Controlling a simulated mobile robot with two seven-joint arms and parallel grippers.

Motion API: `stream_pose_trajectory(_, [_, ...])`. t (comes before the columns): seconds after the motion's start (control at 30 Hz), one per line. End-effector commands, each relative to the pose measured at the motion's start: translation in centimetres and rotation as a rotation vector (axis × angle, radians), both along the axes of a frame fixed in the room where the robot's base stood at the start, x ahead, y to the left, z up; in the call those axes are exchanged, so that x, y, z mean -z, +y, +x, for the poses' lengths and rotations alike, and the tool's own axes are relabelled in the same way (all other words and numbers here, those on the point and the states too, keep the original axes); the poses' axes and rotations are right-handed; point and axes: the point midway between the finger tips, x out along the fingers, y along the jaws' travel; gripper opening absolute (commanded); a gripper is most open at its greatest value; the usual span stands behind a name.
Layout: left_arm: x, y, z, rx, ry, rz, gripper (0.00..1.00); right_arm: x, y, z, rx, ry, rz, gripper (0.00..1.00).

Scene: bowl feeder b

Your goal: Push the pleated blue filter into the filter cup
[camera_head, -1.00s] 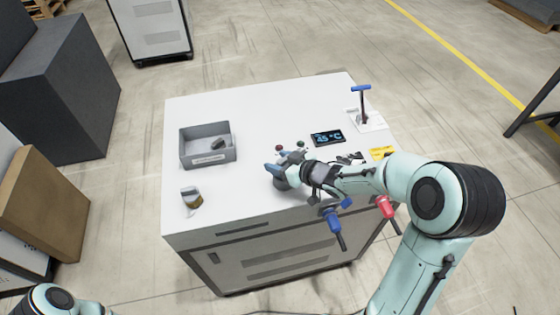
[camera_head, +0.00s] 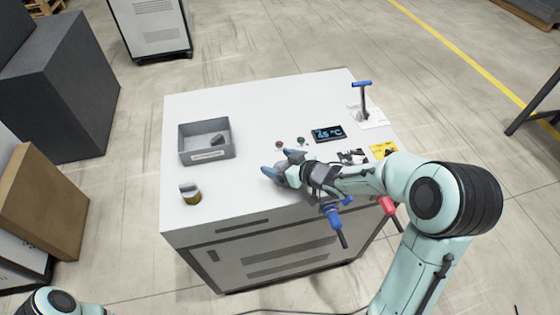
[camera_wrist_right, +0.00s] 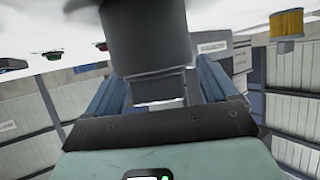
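A small pleated cylinder, yellow-brown with a grey cap (camera_head: 191,195), stands near the table's front left; it also shows yellow in the right wrist view (camera_wrist_right: 287,23). I see no pleated blue filter. My right gripper (camera_head: 281,165) is low over the table's front middle, its blue fingers spread. In the right wrist view, a dark grey cylinder (camera_wrist_right: 150,40) with a narrower grey part fills the space before and between the fingers (camera_wrist_right: 165,85). I cannot tell whether it is the filter cup; its inside is hidden. My left gripper is outside the view.
A grey bin (camera_head: 207,155) with a dark part inside stands at the table's left. A display (camera_head: 328,133), small red and green buttons, and a blue-handled lever (camera_head: 362,97) are at the right. Blue and red-handled tools hang at the front edge.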

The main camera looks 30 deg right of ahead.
Motion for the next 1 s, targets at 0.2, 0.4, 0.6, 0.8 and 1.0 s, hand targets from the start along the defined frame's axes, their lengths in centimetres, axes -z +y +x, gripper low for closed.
stream_pose_trajectory(0.2, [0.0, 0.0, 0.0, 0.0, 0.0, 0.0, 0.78, -0.1, 0.0, 0.0, 0.001, -0.001, 0.0, 0.86])
stream_pose_trajectory(0.4, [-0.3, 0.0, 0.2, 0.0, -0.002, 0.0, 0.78, -1.0, -0.7, -1.4, 0.004, -0.003, -0.001, 0.86])
stream_pose_trajectory(0.6, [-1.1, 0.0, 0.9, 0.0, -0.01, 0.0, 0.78, -3.0, -2.0, -5.1, 0.005, -0.006, -0.002, 0.86])
stream_pose_trajectory(0.8, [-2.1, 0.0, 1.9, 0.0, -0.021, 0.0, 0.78, -4.9, -3.3, -8.6, 0.004, -0.006, -0.001, 0.86])
stream_pose_trajectory(1.0, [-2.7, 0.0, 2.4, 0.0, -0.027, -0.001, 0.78, -5.8, -3.9, -10.8, 0.001, -0.003, -0.001, 0.86])
